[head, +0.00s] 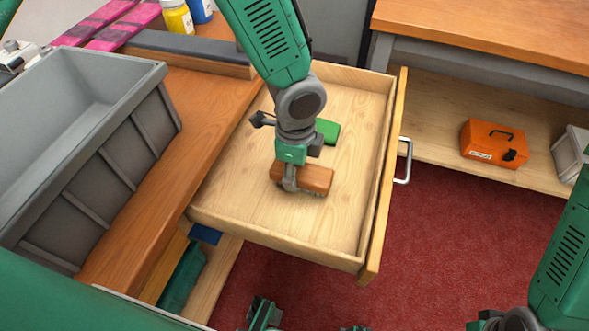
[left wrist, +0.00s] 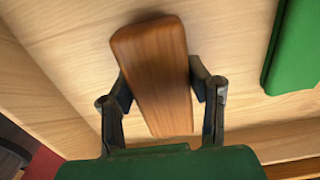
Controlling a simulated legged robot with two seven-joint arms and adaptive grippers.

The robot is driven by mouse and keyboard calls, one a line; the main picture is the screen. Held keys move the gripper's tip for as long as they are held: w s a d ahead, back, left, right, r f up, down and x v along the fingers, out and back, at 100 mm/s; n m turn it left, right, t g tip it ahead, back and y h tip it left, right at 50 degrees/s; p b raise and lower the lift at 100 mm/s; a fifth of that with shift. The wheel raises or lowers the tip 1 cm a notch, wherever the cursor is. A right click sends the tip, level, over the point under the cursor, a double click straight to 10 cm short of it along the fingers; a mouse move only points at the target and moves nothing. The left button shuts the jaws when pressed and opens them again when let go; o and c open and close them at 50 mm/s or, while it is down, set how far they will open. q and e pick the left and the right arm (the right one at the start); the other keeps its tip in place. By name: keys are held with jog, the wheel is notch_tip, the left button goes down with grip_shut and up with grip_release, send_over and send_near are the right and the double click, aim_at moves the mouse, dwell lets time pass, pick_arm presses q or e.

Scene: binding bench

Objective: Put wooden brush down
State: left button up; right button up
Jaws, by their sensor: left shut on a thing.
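The wooden brush (head: 316,178) has a reddish-brown wooden back and shows bristles along its lower edge. It is inside the open drawer (head: 240,208), at or just above the drawer floor; I cannot tell whether it touches. My left gripper (head: 291,184) reaches down into the drawer and is shut on the brush. In the left wrist view the brush (left wrist: 155,75) lies between the two fingers of my left gripper (left wrist: 162,90), its wooden back facing the camera.
A green block (head: 328,131) lies in the drawer behind the brush, and it shows in the left wrist view (left wrist: 296,50). A grey bin (head: 110,125) stands on the bench at left. An orange case (head: 493,143) sits on the low shelf at right. The drawer's front left floor is clear.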

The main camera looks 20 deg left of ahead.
pick_arm(q)
jog(key=o, duration=1.1)
jog(key=shift+f, duration=0.1)
jog(key=shift+c, duration=0.2)
jog(key=o, duration=0.4)
jog(key=shift+a, duration=0.1)
jog(key=shift+a+f, duration=0.1)
jog(key=shift+a, duration=0.8)
jog(key=r, duration=0.2)
jog(key=d+r+p, duration=0.1)
jog(key=r, duration=0.2)
jog(key=r+p, duration=0.1)
jog(key=r, duration=0.2)
jog(key=shift+d+r, duration=0.15)
jog(key=shift+d, duration=0.25)
jog(key=r, duration=0.1)
jog(key=a+r, duration=0.1)
jog(key=r+p, duration=0.1)
jog(key=r, duration=0.1)
jog(key=shift+a, duration=0.25)
pick_arm(e)
jog(key=r, duration=0.1)
jog(key=a+r, duration=0.1)
jog(key=r, duration=0.1)
jog(key=shift+a+r, duration=0.1)
jog(key=shift+r, duration=0.15)
